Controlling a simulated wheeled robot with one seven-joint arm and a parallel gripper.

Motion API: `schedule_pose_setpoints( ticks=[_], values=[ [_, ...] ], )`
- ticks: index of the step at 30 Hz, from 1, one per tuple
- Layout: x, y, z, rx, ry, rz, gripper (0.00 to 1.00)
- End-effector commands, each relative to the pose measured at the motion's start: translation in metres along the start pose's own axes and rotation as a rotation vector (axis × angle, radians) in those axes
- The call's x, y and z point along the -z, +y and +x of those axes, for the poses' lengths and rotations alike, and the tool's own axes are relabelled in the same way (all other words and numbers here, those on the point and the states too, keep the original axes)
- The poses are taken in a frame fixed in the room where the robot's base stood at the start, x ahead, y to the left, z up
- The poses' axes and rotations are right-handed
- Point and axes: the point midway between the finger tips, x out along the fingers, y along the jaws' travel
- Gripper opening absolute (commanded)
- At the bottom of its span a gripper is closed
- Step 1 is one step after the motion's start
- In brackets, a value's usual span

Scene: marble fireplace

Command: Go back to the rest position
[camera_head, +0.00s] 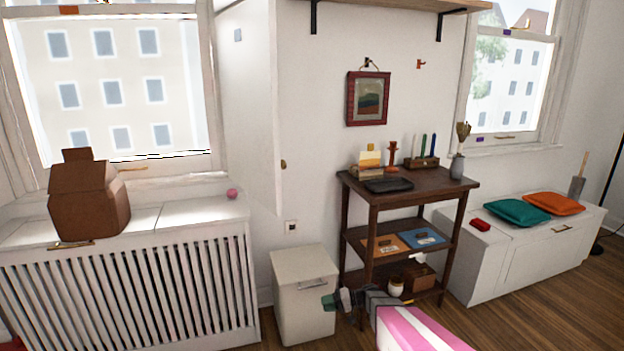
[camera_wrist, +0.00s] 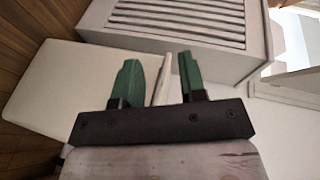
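My gripper (camera_head: 330,301) is in front of the small white cabinet (camera_head: 305,275), at its right side in the head view. Its two green fingers stand apart with a gap between them, as the wrist view also shows (camera_wrist: 158,72). A thin pale strip (camera_wrist: 163,82) appears in that gap; I cannot tell what it is or how far beyond the fingers it lies. I see nothing held. My arm, with pink and white stripes, reaches in from the bottom of the head view.
A dark wooden shelf stand (camera_head: 430,186) with several items is close behind my arm. A white bench (camera_head: 490,262) with cushions is at right. Open wooden floor (camera_head: 550,320) lies at lower right.

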Motion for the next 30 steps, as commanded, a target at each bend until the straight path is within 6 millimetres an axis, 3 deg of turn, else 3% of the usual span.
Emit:
schedule_pose_setpoints(
  ticks=[1,8,15,22,30],
  values=[
    [-0.017,-0.020,-0.004,-0.078,-0.049,0.021,0.38],
    [-0.066,-0.057,-0.036,-0.487,-0.199,0.124,0.38],
    [-0.106,-0.096,-0.094,-0.939,-0.218,0.177,0.38],
    [-0.123,-0.127,-0.143,-1.243,-0.153,0.179,0.38],
    [-0.124,-0.134,-0.156,-1.320,-0.127,0.173,0.38]
  ],
)
